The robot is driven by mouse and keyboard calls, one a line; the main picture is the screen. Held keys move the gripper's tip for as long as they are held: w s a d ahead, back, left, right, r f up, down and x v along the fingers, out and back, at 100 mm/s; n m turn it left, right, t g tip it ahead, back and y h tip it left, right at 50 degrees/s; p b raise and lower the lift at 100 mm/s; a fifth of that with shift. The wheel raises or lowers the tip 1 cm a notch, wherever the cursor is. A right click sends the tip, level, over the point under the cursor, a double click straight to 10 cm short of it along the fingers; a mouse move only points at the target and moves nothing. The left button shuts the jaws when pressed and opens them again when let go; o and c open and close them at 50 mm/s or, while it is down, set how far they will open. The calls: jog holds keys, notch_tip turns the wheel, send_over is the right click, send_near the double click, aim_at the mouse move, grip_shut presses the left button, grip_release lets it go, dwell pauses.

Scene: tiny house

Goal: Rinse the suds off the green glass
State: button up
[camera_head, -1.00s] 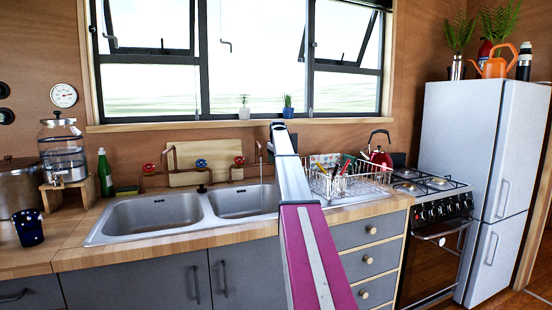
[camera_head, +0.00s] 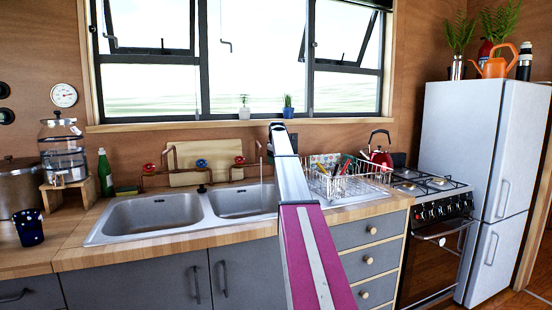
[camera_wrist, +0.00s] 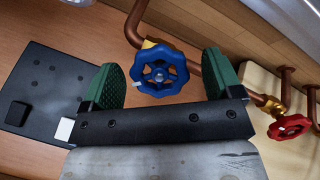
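I do not see a green glass in either view. My gripper (camera_wrist: 162,75) has its two green fingertips wide apart, with nothing held between them. A blue valve wheel (camera_wrist: 160,74) on a copper pipe shows in the gap between the fingertips; I cannot tell whether they touch it. The blue wheel also shows behind the sink in the head view (camera_head: 201,163). A red valve wheel (camera_wrist: 290,127) is to the right. The double sink (camera_head: 155,214) is in the counter; my arm covers part of its right side. The gripper is hidden in the head view.
A dark blue cup (camera_head: 28,228) and a green bottle (camera_head: 105,173) stand on the left counter. A wire dish rack (camera_head: 350,182) is right of the sink, beside the stove (camera_head: 435,215). A beige board (camera_head: 190,160) is behind the pipes.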

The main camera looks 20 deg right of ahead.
jog(key=v, duration=1)
jog(key=shift+s+r, duration=0.15)
jog(key=shift+r, duration=0.2)
